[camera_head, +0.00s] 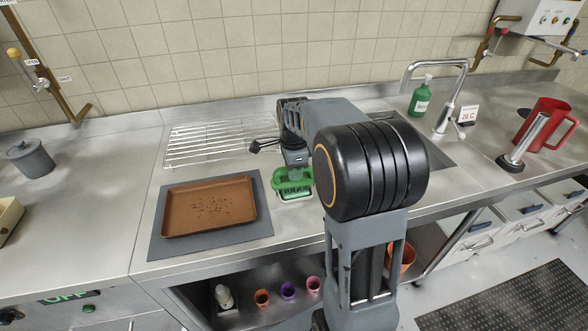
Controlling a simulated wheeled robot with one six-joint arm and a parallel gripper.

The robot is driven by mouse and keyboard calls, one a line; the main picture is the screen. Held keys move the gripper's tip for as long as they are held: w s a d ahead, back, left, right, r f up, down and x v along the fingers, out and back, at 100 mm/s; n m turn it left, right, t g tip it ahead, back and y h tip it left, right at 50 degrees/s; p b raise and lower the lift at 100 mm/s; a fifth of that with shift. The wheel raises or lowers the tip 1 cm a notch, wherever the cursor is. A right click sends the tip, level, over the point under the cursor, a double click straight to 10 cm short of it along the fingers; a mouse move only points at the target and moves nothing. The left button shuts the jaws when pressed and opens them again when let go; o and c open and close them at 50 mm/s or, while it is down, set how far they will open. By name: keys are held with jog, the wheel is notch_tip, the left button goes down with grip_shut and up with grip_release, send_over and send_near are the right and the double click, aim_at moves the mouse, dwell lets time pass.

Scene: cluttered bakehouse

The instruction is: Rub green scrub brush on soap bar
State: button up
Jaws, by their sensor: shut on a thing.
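My gripper (293,172) points down over the steel counter, just right of the baking tray. It is shut on the green scrub brush (294,184), which has a looped green body and pale bristles or a pale edge facing down. The brush is low over the counter; I cannot tell whether it touches anything below. I cannot make out a soap bar; it may be hidden under the brush or behind my arm.
A brown baking tray (182,224) with dark crumbs lies on a grey mat (257,227). A wire rack (205,150) is behind it. A green bottle (420,97), a tap (447,115) and a red jug (549,120) stand right. Several small cups sit on the lower shelf (240,320).

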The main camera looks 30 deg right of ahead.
dwell(0.3)
jog(key=shift+r+p, duration=3)
jog(key=shift+r, duration=0.45)
